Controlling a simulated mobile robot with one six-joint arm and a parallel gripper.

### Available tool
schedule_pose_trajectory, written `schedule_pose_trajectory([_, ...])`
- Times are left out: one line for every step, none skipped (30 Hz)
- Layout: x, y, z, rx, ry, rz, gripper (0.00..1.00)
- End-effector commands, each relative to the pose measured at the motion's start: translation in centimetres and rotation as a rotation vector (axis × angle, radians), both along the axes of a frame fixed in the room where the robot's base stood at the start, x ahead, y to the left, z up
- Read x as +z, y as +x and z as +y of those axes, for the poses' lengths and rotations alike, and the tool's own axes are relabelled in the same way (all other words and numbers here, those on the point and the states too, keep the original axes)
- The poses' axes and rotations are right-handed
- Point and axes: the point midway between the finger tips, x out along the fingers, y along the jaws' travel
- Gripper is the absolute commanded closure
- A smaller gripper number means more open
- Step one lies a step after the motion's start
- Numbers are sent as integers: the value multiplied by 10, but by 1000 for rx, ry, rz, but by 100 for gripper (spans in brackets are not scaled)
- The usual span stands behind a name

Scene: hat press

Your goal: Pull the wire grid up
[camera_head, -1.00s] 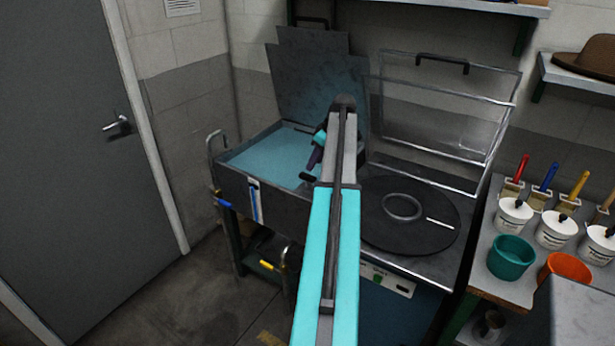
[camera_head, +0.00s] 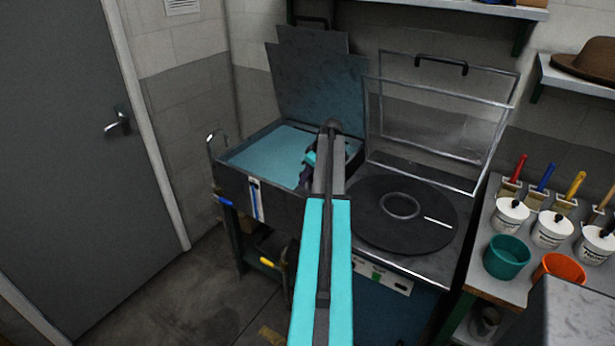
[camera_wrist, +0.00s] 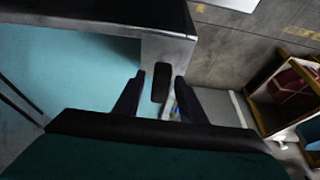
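My gripper (camera_head: 308,168) is over the front right part of the blue-filled tank (camera_head: 262,196), partly hidden by my arm. In the wrist view its two dark fingers are apart (camera_wrist: 160,78), with a short black handle (camera_wrist: 161,88) between them and gaps on both sides. The handle is by the metal tank rim (camera_wrist: 166,50); my arm hides it in the head view. I cannot make out a wire grid in the tank, though thin dark rods (camera_wrist: 22,102) show at the left of the wrist view. A metal-framed mesh panel (camera_head: 440,110) stands upright at the right.
Dark tank lids (camera_head: 318,90) stand open behind the tank. A round black plate (camera_head: 375,230) lies on the press top to the right. A bench (camera_head: 492,275) with pots and brushes is at far right. Clear floor (camera_head: 190,300) lies before the door.

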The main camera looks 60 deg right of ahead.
Motion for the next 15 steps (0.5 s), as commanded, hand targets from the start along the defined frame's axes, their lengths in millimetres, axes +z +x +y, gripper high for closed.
schedule_pose_trajectory([0, 0, 0, 0, 0, 0, 62])
schedule_pose_trajectory([0, 0, 0, 0, 0, 0, 62])
schedule_pose_trajectory([0, 0, 0, 0, 0, 0, 62])
schedule_pose_trajectory([0, 0, 0, 0, 0, 0, 62])
schedule_pose_trajectory([0, 0, 0, 0, 0, 0, 62])
schedule_pose_trajectory([0, 0, 0, 0, 0, 0, 62])
schedule_pose_trajectory([0, 0, 0, 0, 0, 0, 64])
schedule_pose_trajectory([0, 0, 0, 0, 0, 0, 69])
schedule_pose_trajectory([0, 0, 0, 0, 0, 0, 76])
schedule_pose_trajectory([0, 0, 0, 0, 0, 0, 81])
schedule_pose_trajectory([0, 0, 0, 0, 0, 0, 86])
schedule_pose_trajectory([0, 0, 0, 0, 0, 0, 93])
schedule_pose_trajectory([0, 0, 0, 0, 0, 0, 98])
schedule_pose_trajectory([0, 0, 0, 0, 0, 0, 100])
schedule_pose_trajectory([0, 0, 0, 0, 0, 0, 100])
